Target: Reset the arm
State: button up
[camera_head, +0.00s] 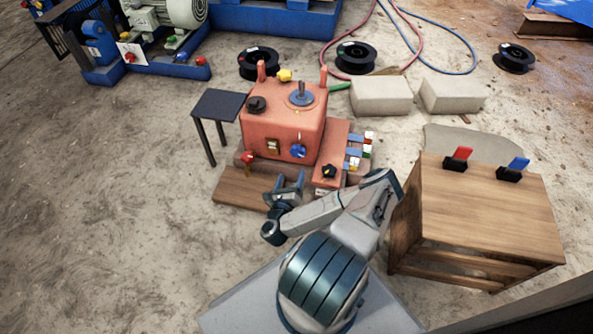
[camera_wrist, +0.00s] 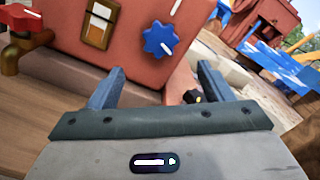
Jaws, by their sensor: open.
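My arm rises from its grey base in the lower middle of the head view and reaches forward and left. My gripper (camera_head: 287,186) is low in front of the red control box (camera_head: 283,130). In the wrist view its two blue-grey fingers (camera_wrist: 160,88) stand apart with nothing between them. Beyond them the box's front face shows a blue star knob (camera_wrist: 158,40) and a rocker switch (camera_wrist: 100,22). A red valve handle (camera_wrist: 25,20) on a brass fitting is at the upper left. I cannot tell the exact gap between fingers and box.
A wooden crate table (camera_head: 490,215) with a red and a blue lever switch stands right of my arm. A small dark side table (camera_head: 217,105) is left of the box. Concrete blocks (camera_head: 380,97) and black spools (camera_head: 356,57) lie behind. The ground at left is clear.

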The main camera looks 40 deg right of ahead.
jog(key=shift+s+a, duration=0.25)
jog(key=shift+w+r, duration=0.1)
dwell(0.3)
